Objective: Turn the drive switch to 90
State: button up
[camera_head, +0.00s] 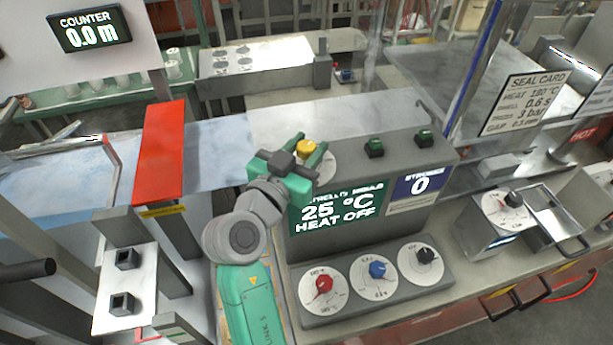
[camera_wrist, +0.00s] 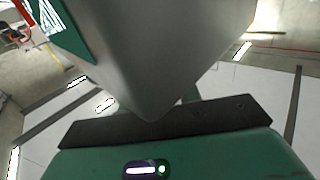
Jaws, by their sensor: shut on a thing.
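A yellow knob (camera_head: 306,146), which I take to be the drive switch, stands on a white round dial (camera_head: 327,167) on top of the grey control box (camera_head: 400,162). My gripper (camera_head: 303,153) is at this knob with its fingers on either side, shut on it. The gripper and wrist hide part of the dial, so its marks and the angle cannot be read. In the wrist view the grey box (camera_wrist: 160,60) fills the middle, above the green gripper body (camera_wrist: 180,158); the knob and fingertips are hidden there.
Two small green switches (camera_head: 374,148) (camera_head: 423,137) stand right of the knob. The box's screen (camera_head: 337,210) reads 25 °C, HEAT OFF. Red (camera_head: 323,284), blue (camera_head: 377,269) and black (camera_head: 426,256) knobs sit below. A red plate (camera_head: 160,150) stands at left.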

aim_at(297, 152)
jog(key=m+g+h+b, duration=0.1)
jog(key=h+b, duration=0.1)
jog(key=m+g+h+b, duration=0.2)
jog(key=shift+f+m, duration=0.2)
jog(key=shift+m, duration=0.1)
jog(key=shift+r+m+g+h+b, duration=0.2)
jog(key=shift+m+g+h+b, duration=1.25)
jog(key=shift+g, duration=0.95)
jog(key=o, duration=1)
jog(key=shift+d, duration=0.15)
jog(key=shift+c, duration=0.2)
jog(key=p+v, duration=0.1)
jog(key=v, duration=0.7)
